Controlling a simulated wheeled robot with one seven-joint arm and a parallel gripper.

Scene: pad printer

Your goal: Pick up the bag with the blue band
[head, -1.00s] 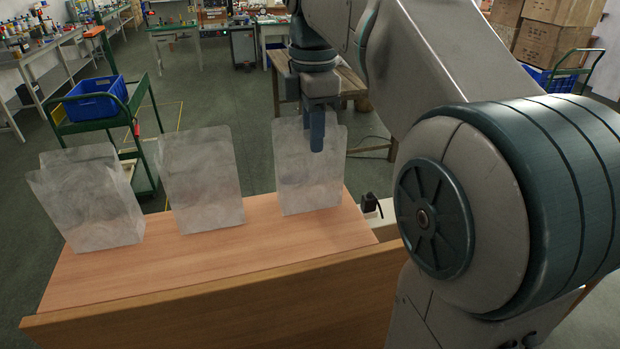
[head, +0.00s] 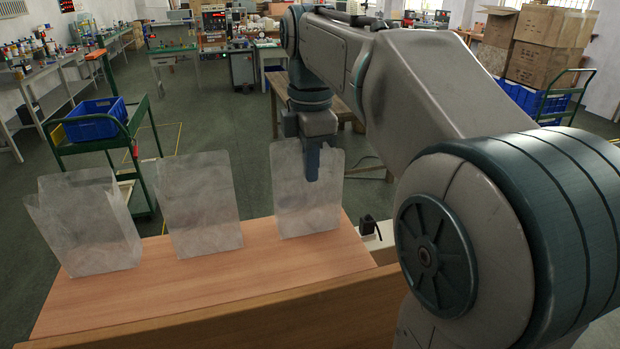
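Three upright, greyish, translucent bags stand in a row on the wooden table: a left bag (head: 85,225), a middle bag (head: 198,208) and a right bag (head: 320,205). No blue band shows on the side of any bag that I can see. My gripper (head: 312,165) points down at the upper part of the right bag. One dark blue finger shows in front of this bag, below its top edge. The other finger is not clearly seen, so I cannot tell whether the bag is between the fingers or gripped.
The wooden table (head: 200,288) has bare room in front of the bags. A green trolley (head: 95,142) with a blue crate (head: 95,120) stands behind at left. A black plug (head: 368,227) sits by the table's right end. Cardboard boxes (head: 545,45) are at back right.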

